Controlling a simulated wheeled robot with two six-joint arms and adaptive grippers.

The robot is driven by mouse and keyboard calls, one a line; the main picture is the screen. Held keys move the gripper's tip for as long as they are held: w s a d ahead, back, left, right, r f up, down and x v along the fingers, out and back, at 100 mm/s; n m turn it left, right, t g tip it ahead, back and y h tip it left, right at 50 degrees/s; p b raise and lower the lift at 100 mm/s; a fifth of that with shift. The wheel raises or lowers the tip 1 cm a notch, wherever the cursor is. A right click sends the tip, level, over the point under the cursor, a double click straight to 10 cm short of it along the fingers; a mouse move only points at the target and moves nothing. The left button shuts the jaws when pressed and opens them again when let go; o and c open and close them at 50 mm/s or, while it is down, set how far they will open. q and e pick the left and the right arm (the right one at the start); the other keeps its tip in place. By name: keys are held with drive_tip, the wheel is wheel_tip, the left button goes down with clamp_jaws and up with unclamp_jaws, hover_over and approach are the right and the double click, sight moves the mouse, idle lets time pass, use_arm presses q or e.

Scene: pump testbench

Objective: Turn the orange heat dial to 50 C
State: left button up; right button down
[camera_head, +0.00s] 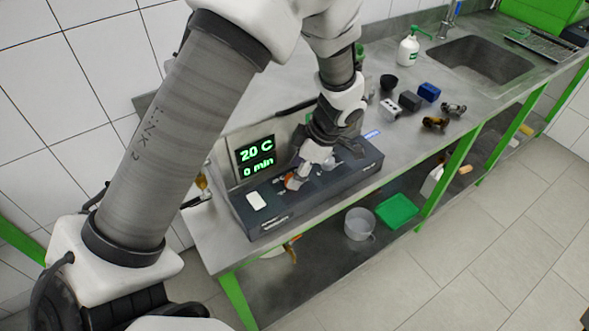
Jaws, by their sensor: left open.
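The pump testbench (268,217) is a dark grey box on the steel counter. A white switch or plate (256,201) lies on the panel's left. My right gripper is not in view.
Small blue, grey and brass parts (430,92) stand right of the testbench. A soap bottle (408,47) and a sink (480,60) are at the back. A bucket (359,224) and a green tray (397,211) sit on the lower shelf.

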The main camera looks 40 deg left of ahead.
use_arm(q)
drive_tip(key=shift+s+a+f, duration=0.15)
drive_tip(key=shift+a+f, duration=0.1)
drive_tip(key=shift+f, duration=0.3)
drive_tip(key=shift+s+a+f, duration=0.1)
drive_tip(key=shift+s+f, duration=0.1)
drive_tip(key=shift+s, duration=0.2)
drive_tip(key=shift+w, duration=0.15)
drive_tip(key=c, duration=0.6)
clamp_jaws()
drive_tip(key=shift+f, duration=0.1)
